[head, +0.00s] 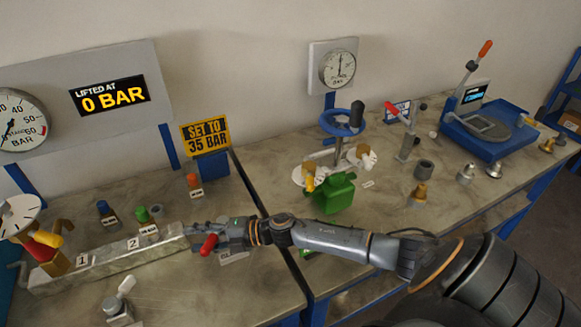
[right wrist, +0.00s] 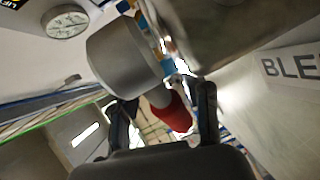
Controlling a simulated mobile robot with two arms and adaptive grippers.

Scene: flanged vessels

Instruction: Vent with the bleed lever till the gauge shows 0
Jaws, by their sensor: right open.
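The bleed lever is a red handle (head: 208,244) at the right end of the long metal manifold block (head: 120,257). My right gripper (head: 202,233) is at this end of the block. In the right wrist view the red handle (right wrist: 172,112) shows between the two open fingers (right wrist: 168,98), below a grey cylinder. Contact cannot be told. A label reading "BLE" (right wrist: 291,63) is partly cut off. A large dial gauge (head: 18,122) on the panel is cut by the left edge; its dark needle points down-left. My left gripper is not in view.
A sign reads "LIFTED AT 0 BAR" (head: 110,95) and another "SET TO 35 BAR" (head: 206,135).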

